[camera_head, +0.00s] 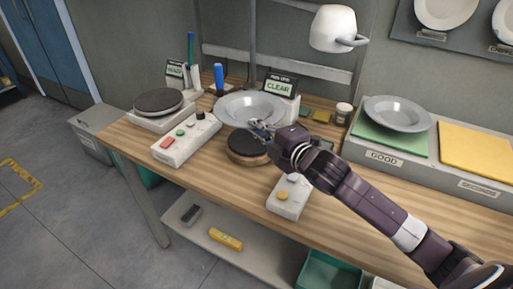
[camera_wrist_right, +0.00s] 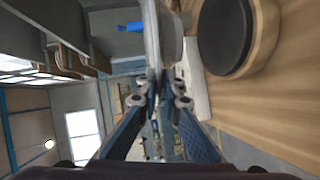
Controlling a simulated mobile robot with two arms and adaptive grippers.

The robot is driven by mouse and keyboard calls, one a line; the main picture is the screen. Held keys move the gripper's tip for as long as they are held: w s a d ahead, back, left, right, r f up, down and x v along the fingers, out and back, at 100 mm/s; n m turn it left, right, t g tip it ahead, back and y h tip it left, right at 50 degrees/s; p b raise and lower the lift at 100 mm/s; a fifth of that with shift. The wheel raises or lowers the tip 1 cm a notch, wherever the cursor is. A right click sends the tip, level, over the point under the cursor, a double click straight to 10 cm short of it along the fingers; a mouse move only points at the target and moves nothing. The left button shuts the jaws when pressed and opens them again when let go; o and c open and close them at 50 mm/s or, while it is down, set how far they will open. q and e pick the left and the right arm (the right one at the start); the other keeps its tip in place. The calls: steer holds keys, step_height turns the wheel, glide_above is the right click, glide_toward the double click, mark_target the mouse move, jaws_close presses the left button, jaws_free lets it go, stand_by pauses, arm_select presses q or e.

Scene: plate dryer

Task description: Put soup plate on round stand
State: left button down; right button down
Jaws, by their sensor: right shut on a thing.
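A grey soup plate (camera_head: 245,106) is held by its near rim in my right gripper (camera_head: 262,128). In the head view it appears above and just behind a round stand (camera_head: 248,150), which has a dark top and wooden base. In the right wrist view the plate (camera_wrist_right: 168,35) shows edge-on between the fingers of my right gripper (camera_wrist_right: 160,95), and the round stand (camera_wrist_right: 228,35) is to the right, apart from it. The gripper hides part of the plate's near rim. My left gripper is not in view.
Another soup plate (camera_head: 400,112) rests on the green pad marked GOOD, beside a yellow pad (camera_head: 477,150). A dark disc on a white device (camera_head: 158,102) stands at left.

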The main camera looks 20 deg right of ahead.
step_height(320, 180, down, 7)
steer(key=shift+r, duration=0.15)
steer(key=c, duration=2.6)
jaws_free()
steer(key=o, duration=0.5)
steer(key=shift+s, duration=0.15)
steer(key=b+v, duration=0.1)
steer(key=v, duration=0.9)
steer(key=shift+s, duration=0.15)
steer(key=shift+s+d+b, duration=0.15)
steer(key=shift+s+b, duration=0.15)
steer(key=shift+s, duration=0.4)
